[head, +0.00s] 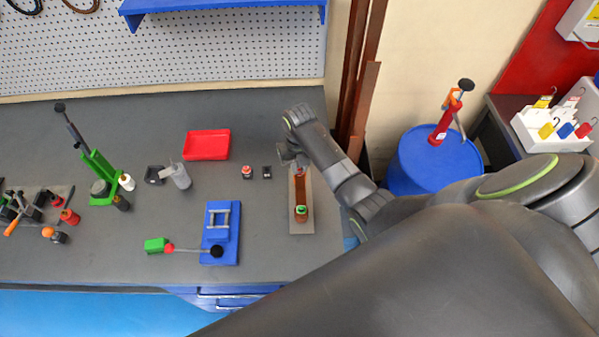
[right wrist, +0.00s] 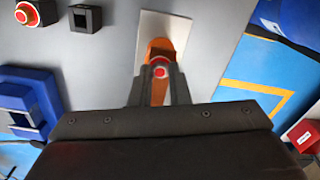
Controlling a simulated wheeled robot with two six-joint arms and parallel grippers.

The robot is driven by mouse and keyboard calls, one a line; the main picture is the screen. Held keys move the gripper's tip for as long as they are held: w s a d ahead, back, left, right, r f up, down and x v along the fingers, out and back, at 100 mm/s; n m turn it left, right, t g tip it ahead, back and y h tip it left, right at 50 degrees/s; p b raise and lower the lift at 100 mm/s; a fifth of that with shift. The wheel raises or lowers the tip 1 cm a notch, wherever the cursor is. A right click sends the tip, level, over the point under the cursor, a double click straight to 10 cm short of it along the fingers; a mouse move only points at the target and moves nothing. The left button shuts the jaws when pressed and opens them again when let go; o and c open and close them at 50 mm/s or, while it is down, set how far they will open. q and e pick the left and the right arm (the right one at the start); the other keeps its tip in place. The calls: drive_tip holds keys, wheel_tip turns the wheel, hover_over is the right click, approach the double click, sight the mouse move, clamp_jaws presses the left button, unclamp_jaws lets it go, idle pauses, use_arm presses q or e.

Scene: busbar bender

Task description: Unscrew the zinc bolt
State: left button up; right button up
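A copper-coloured bar (head: 300,192) lies on a pale grey plate (head: 302,226) at the right of the bench. A red-ringed fastener with a pale centre (right wrist: 160,69) is at the bar's far end, and a green-ringed fastener (head: 301,213) is at its near end. Which one is the zinc bolt is hard to tell. My right gripper (head: 291,158) is over the far end. In the right wrist view its fingertips (right wrist: 160,76) stand on both sides of the red-ringed fastener, and contact is unclear. My left gripper is not in view.
Left of the plate are a small black block (head: 267,172), a red-topped part (head: 247,172), a blue fixture (head: 221,230) and a red tray (head: 207,145). A green press (head: 101,178) stands farther left. A blue drum (head: 430,165) is beyond the bench's right edge.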

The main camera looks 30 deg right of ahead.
drive_tip(key=shift+o, duration=0.7)
drive_tip(key=m, duration=0.5)
drive_tip(key=shift+m, duration=0.4)
drive_tip(key=m, duration=0.5)
drive_tip(key=shift+m, duration=0.4)
